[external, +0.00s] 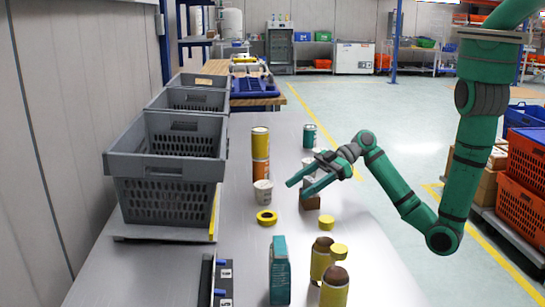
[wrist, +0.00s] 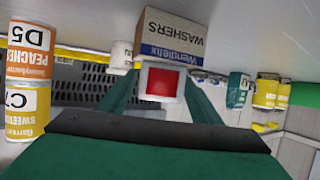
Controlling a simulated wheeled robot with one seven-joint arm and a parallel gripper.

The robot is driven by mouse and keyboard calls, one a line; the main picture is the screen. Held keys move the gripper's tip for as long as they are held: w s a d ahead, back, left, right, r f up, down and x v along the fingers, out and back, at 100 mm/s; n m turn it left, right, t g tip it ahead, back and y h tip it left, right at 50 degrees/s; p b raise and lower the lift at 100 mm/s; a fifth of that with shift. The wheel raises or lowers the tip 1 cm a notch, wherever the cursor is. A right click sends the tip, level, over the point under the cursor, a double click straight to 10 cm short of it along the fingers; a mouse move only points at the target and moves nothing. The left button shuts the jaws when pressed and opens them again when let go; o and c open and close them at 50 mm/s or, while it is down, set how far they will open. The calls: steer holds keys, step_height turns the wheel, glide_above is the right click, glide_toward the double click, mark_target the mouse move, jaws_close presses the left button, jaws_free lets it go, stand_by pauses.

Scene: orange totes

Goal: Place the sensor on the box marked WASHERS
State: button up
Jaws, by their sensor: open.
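The sensor (wrist: 160,83) is a small white block with a red face. In the wrist view it is between the two fingers of my gripper (wrist: 160,88). The WASHERS box (wrist: 170,35) is brown with a blue and white band. It is right behind the sensor in that view, with its lettering upside down. In the external view my gripper (external: 306,187) is over the small brown box (external: 310,202), fingers apart. The sensor appears to be at the box's top, but I cannot tell for sure whether it touches.
Stacked cans (external: 260,142), a white tub (external: 263,193) and a yellow ring (external: 267,218) are left of my gripper. A teal carton (external: 279,272) and brown-topped yellow cylinders (external: 334,288) stand nearer the camera. Grey crates (external: 165,200) line the left side.

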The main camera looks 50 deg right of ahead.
steer(key=shift+r, duration=0.1)
steer(key=shift+s+d+r, duration=0.1)
steer(key=shift+d+r, duration=0.05)
steer(key=shift+d, duration=0.05)
steer(key=v, duration=1.1)
steer(key=shift+d, duration=0.2)
steer(key=shift+r, duration=0.15)
